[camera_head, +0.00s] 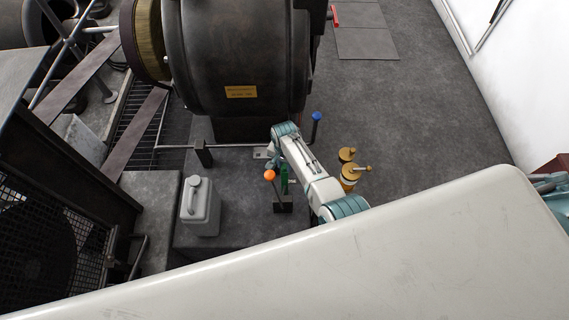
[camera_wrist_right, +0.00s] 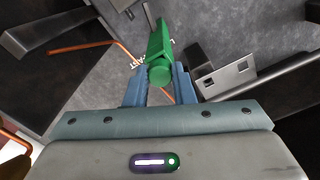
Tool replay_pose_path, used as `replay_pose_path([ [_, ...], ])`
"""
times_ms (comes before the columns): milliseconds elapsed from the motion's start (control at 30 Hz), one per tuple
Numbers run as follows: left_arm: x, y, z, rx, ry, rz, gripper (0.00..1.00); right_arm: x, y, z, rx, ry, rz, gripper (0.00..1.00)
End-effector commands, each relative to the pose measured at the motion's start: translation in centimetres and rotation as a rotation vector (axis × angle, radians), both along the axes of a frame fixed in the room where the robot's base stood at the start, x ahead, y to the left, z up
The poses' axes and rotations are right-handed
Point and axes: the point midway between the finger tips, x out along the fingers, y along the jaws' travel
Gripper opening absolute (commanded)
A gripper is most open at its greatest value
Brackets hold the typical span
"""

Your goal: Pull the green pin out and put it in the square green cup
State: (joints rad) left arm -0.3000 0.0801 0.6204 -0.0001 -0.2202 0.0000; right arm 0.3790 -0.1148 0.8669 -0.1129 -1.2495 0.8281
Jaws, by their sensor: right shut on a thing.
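A green pin (camera_wrist_right: 160,48) lies between the fingers of my right gripper (camera_wrist_right: 160,88) in the wrist view, its round end toward the camera. The blue fingers are shut on it from both sides. In the head view a small green piece (camera_head: 284,178) shows beside my right arm, close to the lever with the orange knob; I cannot tell for sure that it is the pin. The right fingertips are hidden behind the arm there. I cannot make out the square green cup in either view. My left gripper is not in view.
An orange-knobbed lever (camera_head: 270,175) and a blue-knobbed lever (camera_head: 316,117) stand near my right arm. The large dark dynamo (camera_head: 240,55) fills the back. Open floor (camera_head: 410,120) lies to the right.

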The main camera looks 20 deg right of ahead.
Motion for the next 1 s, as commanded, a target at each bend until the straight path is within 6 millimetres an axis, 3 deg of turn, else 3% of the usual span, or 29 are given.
replay_pose_path([
  [200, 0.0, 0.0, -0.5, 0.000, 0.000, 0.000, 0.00, 0.0, 0.0, -0.6, 0.000, 0.000, 0.000, 0.00],
  [233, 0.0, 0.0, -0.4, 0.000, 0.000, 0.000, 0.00, 0.0, 0.0, -0.6, 0.000, 0.000, 0.000, 0.26],
  [333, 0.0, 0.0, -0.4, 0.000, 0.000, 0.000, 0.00, 0.0, 0.0, -0.5, 0.000, 0.000, 0.000, 0.46],
  [367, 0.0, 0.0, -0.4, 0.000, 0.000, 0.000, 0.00, 0.0, 0.0, -0.5, 0.000, 0.000, 0.000, 0.48],
  [700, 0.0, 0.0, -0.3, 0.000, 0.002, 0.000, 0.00, 0.0, 0.0, -0.4, 0.000, 0.000, 0.000, 0.48],
  [867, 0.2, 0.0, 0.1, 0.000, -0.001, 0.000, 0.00, 0.0, 0.0, 1.5, 0.000, -0.001, -0.001, 0.48],
  [1000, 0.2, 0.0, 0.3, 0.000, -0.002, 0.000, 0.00, 0.1, 0.0, 4.2, -0.001, -0.004, 0.000, 0.48],
])
